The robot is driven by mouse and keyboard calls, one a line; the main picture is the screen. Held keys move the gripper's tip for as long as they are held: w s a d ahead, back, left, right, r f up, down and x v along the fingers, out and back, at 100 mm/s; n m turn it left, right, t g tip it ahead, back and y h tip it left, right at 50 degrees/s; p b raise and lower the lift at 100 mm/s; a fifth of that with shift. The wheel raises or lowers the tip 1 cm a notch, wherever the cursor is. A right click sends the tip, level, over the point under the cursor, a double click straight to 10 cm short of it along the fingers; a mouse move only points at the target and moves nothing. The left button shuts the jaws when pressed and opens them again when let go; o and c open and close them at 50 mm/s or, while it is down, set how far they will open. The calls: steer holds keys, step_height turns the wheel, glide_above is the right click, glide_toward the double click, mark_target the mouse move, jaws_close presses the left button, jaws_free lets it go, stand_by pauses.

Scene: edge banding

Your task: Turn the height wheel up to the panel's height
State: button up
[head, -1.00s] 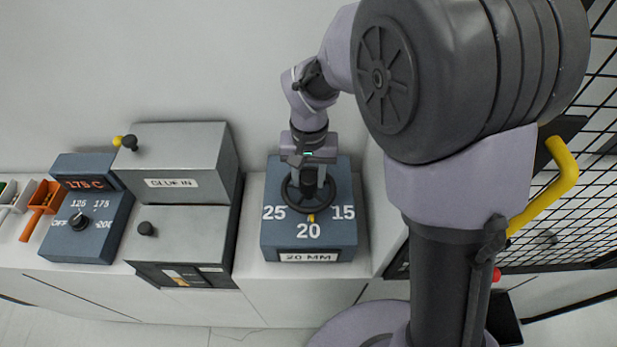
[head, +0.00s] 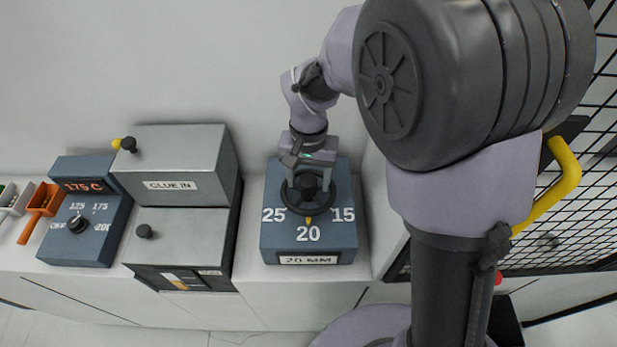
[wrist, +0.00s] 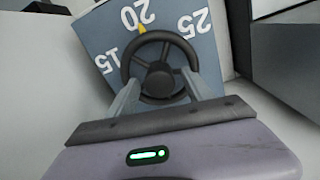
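The dark height wheel (head: 308,206) sits on a blue-grey box (head: 270,238) printed 25, 20 and 15. Its yellow pointer (head: 308,220) is at the 20, and the box's label (head: 307,260) reads 20 MM. In the wrist view the wheel (wrist: 160,37) shows with its spokes and hub, the yellow mark beside the 20. My gripper (wrist: 163,90) is open, its two fingers apart on either side of the wheel's near part. Whether they touch the rim I cannot tell. In the head view my gripper (head: 308,162) is just behind the hub. No panel is distinguishable.
Left of the wheel box stands a grey GLUE IN unit (head: 180,160) with black knobs. Further left is a blue temperature box (head: 85,240) showing 175 C, then an orange scoop or bin (head: 40,203). A black mesh fence (head: 560,225) with a yellow handle (head: 560,185) is at right.

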mark_target(309, 179)
steer(key=shift+r, duration=0.1)
step_height(309, 179, up, 17)
steer(key=p, duration=0.4)
steer(key=shift+r, duration=0.1)
